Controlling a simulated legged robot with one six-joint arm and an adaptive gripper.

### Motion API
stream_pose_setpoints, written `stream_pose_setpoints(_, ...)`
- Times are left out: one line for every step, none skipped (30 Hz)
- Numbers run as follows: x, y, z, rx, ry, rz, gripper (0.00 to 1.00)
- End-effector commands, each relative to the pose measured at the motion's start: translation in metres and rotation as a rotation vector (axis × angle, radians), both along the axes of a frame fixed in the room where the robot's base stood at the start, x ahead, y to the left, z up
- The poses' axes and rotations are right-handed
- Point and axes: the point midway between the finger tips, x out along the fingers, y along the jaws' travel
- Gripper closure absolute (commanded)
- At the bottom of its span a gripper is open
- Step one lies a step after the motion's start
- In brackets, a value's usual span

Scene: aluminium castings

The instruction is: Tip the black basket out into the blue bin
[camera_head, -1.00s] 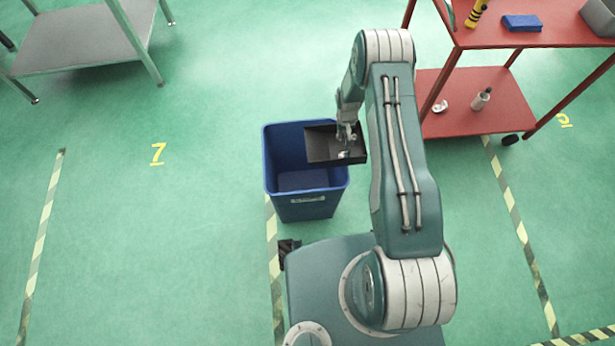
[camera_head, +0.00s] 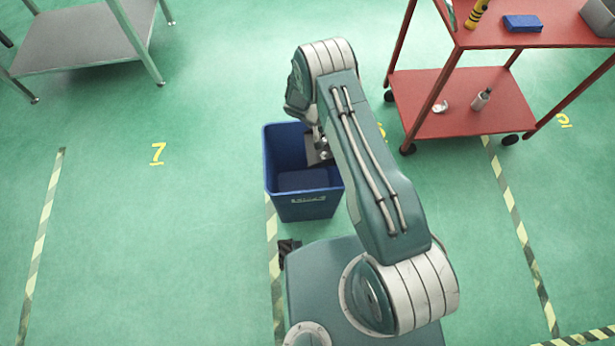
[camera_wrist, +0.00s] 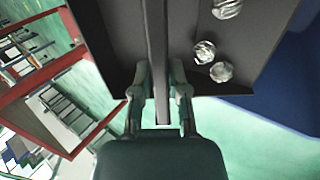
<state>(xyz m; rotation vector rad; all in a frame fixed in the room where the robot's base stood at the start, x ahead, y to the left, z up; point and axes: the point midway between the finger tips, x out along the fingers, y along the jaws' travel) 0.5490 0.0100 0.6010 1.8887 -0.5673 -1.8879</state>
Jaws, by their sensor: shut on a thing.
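The blue bin (camera_head: 308,207) stands upright on the floor in front of my base, its open top facing up. My gripper (camera_wrist: 158,88) is shut on the bar-like handle of the black basket (camera_wrist: 205,35) and holds it up. In the head view, the basket (camera_head: 312,150) shows at the bin's right part, mostly hidden by my arm; its exact tilt cannot be told. Several silvery castings (camera_wrist: 222,71) lie inside the basket near one wall in the wrist view. The bin (camera_wrist: 285,95) shows beyond that wall. The bin floor visible in the head view looks empty.
A grey table (camera_head: 80,40) stands at the back left. The green floor left of the bin is clear.

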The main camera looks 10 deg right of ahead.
Motion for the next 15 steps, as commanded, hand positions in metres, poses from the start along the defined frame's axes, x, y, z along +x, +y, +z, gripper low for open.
stream_pose_setpoints(0.001, 0.005, 0.001, -0.033, -0.001, 0.004, 1.00)
stream_pose_setpoints(0.001, 0.008, 0.002, -0.053, -0.001, 0.004, 1.00)
stream_pose_setpoints(0.001, 0.011, 0.003, -0.081, 0.000, 0.004, 1.00)
stream_pose_setpoints(0.001, 0.013, 0.004, -0.102, -0.002, 0.004, 1.00)
stream_pose_setpoints(0.001, 0.015, 0.005, -0.121, -0.001, 0.004, 1.00)
stream_pose_setpoints(0.001, 0.018, 0.005, -0.144, 0.000, 0.004, 1.00)
stream_pose_setpoints(0.001, 0.021, 0.005, -0.161, -0.001, 0.003, 1.00)
stream_pose_setpoints(0.001, 0.023, 0.005, -0.179, -0.001, 0.003, 1.00)
stream_pose_setpoints(0.000, 0.026, 0.006, -0.202, -0.001, 0.002, 1.00)
stream_pose_setpoints(0.001, 0.029, 0.006, -0.220, -0.002, 0.002, 1.00)
stream_pose_setpoints(0.001, 0.031, 0.006, -0.237, -0.002, 0.003, 1.00)
stream_pose_setpoints(0.001, 0.034, 0.006, -0.261, -0.001, 0.003, 1.00)
stream_pose_setpoints(0.001, 0.037, 0.007, -0.279, -0.001, 0.003, 1.00)
stream_pose_setpoints(0.001, 0.039, 0.007, -0.296, -0.002, 0.003, 1.00)
stream_pose_setpoints(0.000, 0.043, 0.007, -0.320, -0.002, 0.003, 1.00)
